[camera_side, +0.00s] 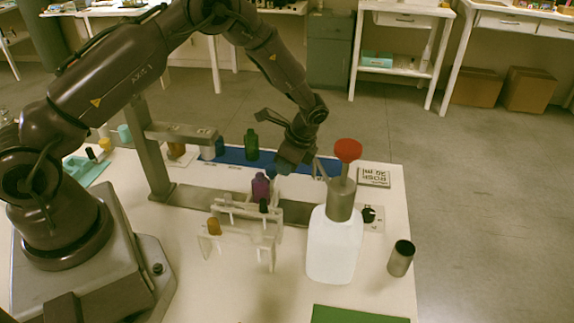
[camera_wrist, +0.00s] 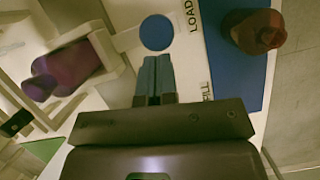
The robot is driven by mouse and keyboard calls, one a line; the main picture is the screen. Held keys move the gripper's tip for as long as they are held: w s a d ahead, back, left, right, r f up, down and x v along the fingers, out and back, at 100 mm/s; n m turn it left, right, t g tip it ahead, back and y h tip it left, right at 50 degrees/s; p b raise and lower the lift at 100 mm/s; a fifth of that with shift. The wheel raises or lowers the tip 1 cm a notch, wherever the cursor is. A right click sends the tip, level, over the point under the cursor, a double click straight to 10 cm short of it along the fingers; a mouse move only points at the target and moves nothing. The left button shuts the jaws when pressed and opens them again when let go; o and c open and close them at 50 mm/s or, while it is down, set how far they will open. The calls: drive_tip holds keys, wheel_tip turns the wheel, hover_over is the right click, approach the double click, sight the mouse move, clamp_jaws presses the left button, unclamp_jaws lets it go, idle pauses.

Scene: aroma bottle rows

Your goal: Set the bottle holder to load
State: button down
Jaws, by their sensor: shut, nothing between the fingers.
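The white bottle holder (camera_wrist: 112,88) grips a purple bottle (camera_wrist: 70,68) in the wrist view; the purple bottle also shows in the side view (camera_side: 260,187). A pale arm of the holder leads to a round blue disc (camera_wrist: 157,32). The disc lies beside the printed word LOAD (camera_wrist: 194,14); FILL (camera_wrist: 207,92) is printed nearer my gripper. My gripper (camera_wrist: 157,62) is shut and empty, its fingertips just short of the disc in the picture; contact cannot be told. In the side view my gripper (camera_side: 284,168) is low behind the holder, partly hidden.
A white jug (camera_side: 334,245) with a red-topped pump (camera_side: 347,150) stands right of the holder. A green bottle (camera_side: 252,145) stands on a blue strip behind. A red-brown object (camera_wrist: 258,32) is on the right in the wrist view. A metal cup (camera_side: 400,258) stands at the right edge.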

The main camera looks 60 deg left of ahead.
drive_tip(key=w+d, duration=0.1)
drive_tip(key=w+d+r, duration=0.1)
drive_tip(key=d, duration=0.1)
drive_tip(key=shift+w+d, duration=0.3)
drive_tip(key=shift+w, duration=0.05)
drive_tip(key=v, duration=0.9)
drive_tip(key=s+r+n+t+h, duration=0.1)
drive_tip(key=s+r+n+t, duration=0.3)
drive_tip(key=s+r, duration=0.6)
drive_tip(key=s+r+n+t+h, duration=0.2)
drive_tip(key=s+r+n+t, duration=0.2)
drive_tip(key=s+r, duration=0.7)
drive_tip(key=s+n, duration=0.2)
drive_tip(key=s, duration=0.5)
drive_tip(key=shift+d+n, duration=0.35)
drive_tip(key=shift+n, duration=0.05)
drive_tip(key=shift+r, duration=0.15)
